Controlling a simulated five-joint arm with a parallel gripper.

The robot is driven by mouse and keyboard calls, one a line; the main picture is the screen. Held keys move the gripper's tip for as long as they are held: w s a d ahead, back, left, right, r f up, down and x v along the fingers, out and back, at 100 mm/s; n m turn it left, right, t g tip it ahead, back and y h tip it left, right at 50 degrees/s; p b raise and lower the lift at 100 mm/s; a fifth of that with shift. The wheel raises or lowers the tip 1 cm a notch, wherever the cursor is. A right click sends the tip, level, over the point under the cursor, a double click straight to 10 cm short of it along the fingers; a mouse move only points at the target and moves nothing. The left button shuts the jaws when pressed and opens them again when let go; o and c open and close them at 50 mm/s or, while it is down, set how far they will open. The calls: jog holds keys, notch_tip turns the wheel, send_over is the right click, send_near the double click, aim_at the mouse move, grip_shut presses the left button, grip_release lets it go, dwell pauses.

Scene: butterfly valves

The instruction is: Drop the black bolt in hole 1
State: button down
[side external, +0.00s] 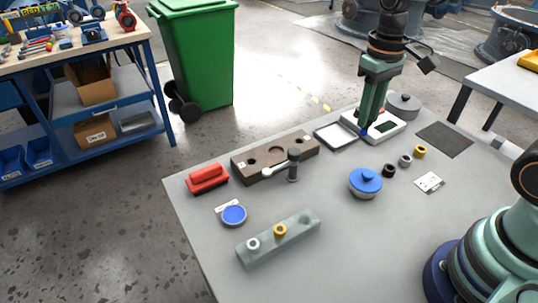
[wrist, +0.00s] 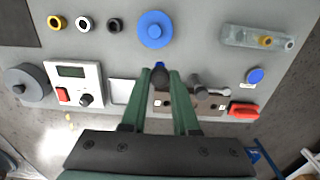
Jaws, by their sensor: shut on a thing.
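My gripper (side external: 367,126) is shut on the black bolt (wrist: 160,77), which shows as a dark piece between the fingers in the wrist view, with a blue tip just beyond it. In the side view the fingers point down in front of the white scale, and the bolt is mostly hidden. The brown block (side external: 246,172) with several holes lies on the table to the left of my gripper. It also shows in the wrist view (wrist: 180,105), beside the right finger. Small white labels mark the block, but their numbers are too small to read.
A grey post with a ball-ended lever (side external: 293,166) stands close in front of the block. The scale (side external: 391,128), a white tray (side external: 338,138) and a blue lidded pot (side external: 365,184) are nearby. A red block (side external: 207,180) sits left; a grey-green holder (side external: 293,236) lies in front.

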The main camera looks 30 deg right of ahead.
dwell(0.3)
jog(key=shift+w+a+f, duration=0.6)
jog(key=shift+w+f, duration=1.25)
jog(key=shift+w, duration=0.95)
jog(key=shift+w+a+f, duration=0.6)
jog(key=shift+w+f, duration=1.2)
jog(key=shift+w, duration=0.95)
jog(key=shift+w+a+f, duration=0.6)
jog(key=shift+w+f, duration=1.25)
jog(key=shift+w, duration=0.95)
jog(key=shift+f, duration=1.8)
jog(key=shift+c, duration=1)
grip_release()
